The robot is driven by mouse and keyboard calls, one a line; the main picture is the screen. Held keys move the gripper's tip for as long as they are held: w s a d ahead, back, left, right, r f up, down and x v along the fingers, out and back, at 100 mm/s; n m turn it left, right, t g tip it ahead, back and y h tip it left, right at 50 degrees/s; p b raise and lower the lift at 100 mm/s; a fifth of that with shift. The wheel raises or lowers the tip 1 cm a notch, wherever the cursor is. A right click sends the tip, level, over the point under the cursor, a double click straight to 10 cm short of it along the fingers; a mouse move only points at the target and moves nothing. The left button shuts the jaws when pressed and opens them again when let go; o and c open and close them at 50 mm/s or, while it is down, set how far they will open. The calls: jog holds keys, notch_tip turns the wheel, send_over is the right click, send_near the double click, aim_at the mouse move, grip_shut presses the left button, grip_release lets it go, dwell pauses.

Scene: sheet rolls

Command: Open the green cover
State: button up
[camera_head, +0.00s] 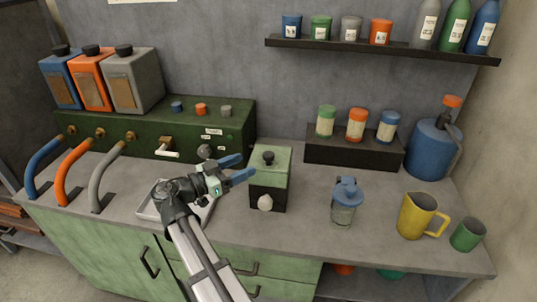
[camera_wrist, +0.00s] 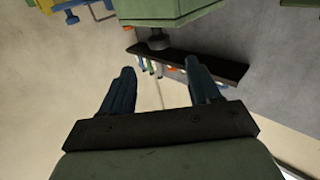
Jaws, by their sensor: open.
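The green cover (camera_head: 272,161) is a lighter green lid with a black knob (camera_head: 268,157) on top. It sits level on a dark green box (camera_head: 268,194) with a pale round knob on its front, and looks closed. My gripper (camera_head: 246,167) is open and empty, its blue fingers just left of the cover and pointing at it, apparently apart from it. The wrist view looks upside down. There a green block (camera_wrist: 170,8), seemingly the covered box, is at the top edge, with a dark knob (camera_wrist: 157,40) beyond the open fingers.
A green machine (camera_head: 215,130) with small knobs and a white-handled tap stands behind my gripper. A metal tray (camera_head: 150,208) lies under my wrist. A blue-lidded jar (camera_head: 344,205) and yellow pitcher (camera_head: 412,215) stand to the right. Bare counter separates box and jar.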

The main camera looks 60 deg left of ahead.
aim_at(264, 156)
jog(key=w, duration=1)
jog(key=shift+s, duration=0.1)
jog(key=shift+c, duration=0.3)
grip_shut()
